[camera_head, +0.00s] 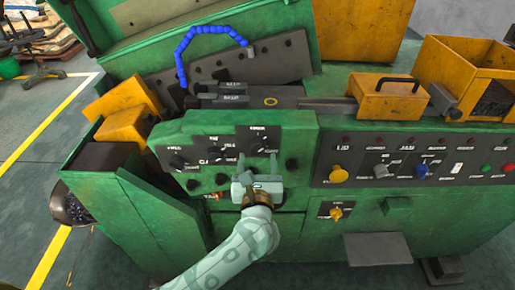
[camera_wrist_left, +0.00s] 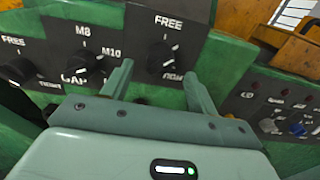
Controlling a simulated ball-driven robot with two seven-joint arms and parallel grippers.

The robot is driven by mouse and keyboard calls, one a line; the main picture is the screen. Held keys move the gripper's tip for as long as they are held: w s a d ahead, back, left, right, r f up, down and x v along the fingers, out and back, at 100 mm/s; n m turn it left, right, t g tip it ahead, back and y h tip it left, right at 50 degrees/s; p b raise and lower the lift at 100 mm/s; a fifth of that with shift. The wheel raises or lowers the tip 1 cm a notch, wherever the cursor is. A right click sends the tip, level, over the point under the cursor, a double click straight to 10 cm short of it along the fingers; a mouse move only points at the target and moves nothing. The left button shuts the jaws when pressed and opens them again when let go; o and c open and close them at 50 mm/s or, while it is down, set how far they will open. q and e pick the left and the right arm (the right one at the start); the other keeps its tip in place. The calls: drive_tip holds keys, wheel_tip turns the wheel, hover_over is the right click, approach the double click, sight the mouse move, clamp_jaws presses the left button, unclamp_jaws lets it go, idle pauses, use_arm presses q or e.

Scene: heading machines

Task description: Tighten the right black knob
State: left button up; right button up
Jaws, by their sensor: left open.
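The right black knob (camera_wrist_left: 163,58) sits on a black plate marked "FREE" in the left wrist view. In the head view it is small, just above my left gripper (camera_head: 257,158). My left gripper is open, with its fingers pointing at the panel. In the left wrist view its two fingers (camera_wrist_left: 158,72) stand left and right below the knob, with a gap around it. I cannot tell whether they touch it. A middle black knob (camera_wrist_left: 82,65) and a left black knob (camera_wrist_left: 18,72) sit further left. My right gripper is not in view.
The green machine (camera_head: 300,225) fills the middle. A panel with a yellow knob (camera_head: 338,174), a blue knob (camera_head: 421,172) and buttons is at right. A yellow box with a handle (camera_head: 388,98) and a yellow bin (camera_head: 465,65) stand on top. A blue hose (camera_head: 181,57) arches behind.

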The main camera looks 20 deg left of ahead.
sight(257, 153)
use_arm(q)
drive_tip(key=x, duration=0.3)
drive_tip(key=shift+w+a, duration=0.1)
drive_tip(key=shift+w, duration=0.25)
drive_tip(key=shift+w+a, duration=0.1)
drive_tip(key=shift+w, duration=0.15)
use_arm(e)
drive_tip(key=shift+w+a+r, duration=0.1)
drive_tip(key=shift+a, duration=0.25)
use_arm(q)
drive_tip(key=c, duration=1)
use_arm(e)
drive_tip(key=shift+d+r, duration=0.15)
